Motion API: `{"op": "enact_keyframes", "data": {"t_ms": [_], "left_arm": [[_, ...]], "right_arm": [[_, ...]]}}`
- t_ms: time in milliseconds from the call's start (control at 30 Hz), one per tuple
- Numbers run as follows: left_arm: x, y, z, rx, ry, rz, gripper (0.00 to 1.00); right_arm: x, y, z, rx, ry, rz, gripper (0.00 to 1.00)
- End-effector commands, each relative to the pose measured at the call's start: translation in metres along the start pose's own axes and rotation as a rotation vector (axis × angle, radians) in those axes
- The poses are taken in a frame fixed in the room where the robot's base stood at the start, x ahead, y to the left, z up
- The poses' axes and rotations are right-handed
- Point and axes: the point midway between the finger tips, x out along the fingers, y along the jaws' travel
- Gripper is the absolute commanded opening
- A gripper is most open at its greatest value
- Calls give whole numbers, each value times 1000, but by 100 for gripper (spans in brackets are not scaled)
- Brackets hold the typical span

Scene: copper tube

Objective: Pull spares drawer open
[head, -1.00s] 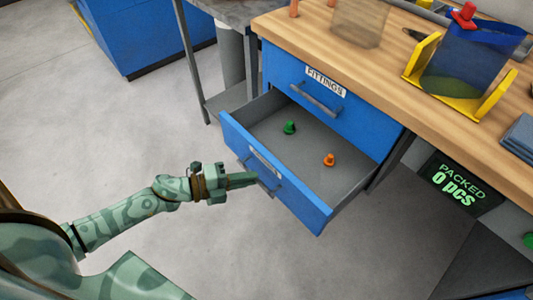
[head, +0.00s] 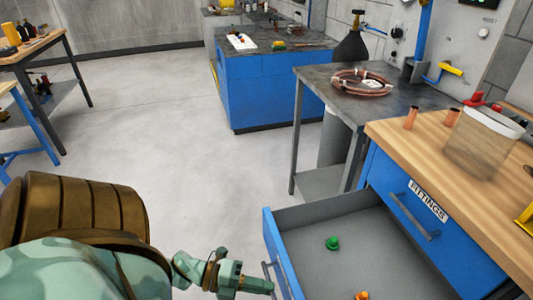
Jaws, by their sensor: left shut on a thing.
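The lower blue drawer (head: 281,255), under the one labelled FITTINGS, stands open, and its grey inside shows. Its own label is not readable in the head view. A green piece (head: 333,243) and an orange piece (head: 361,296) lie in it. The orange one is cut by the bottom edge. My left gripper (head: 268,288) is at the drawer's front, shut on the drawer handle (head: 266,270). My right gripper is not in view.
The closed FITTINGS drawer (head: 400,215) sits above, under the wooden bench top (head: 405,142). Copper pieces (head: 411,117) and a clear bin (head: 480,150) stand on top. A grey table (head: 330,90) with coiled copper tube (head: 362,82) is behind.

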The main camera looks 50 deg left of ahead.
Motion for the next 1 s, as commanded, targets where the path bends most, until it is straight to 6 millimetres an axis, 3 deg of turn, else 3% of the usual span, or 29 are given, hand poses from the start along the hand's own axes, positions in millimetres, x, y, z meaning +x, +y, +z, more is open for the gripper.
{"op": "enact_keyframes", "data": {"t_ms": [233,300,333,800,1000], "left_arm": [[0,0,0,0,-1,1,0],[0,0,0,0,0,1,27],[0,0,0,0,0,1,33],[-2,0,0,0,0,1,33],[-32,-1,0,-1,-1,4,33]], "right_arm": [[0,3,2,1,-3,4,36],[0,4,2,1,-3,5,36],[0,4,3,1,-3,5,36],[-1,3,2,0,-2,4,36],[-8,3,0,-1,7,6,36]]}}
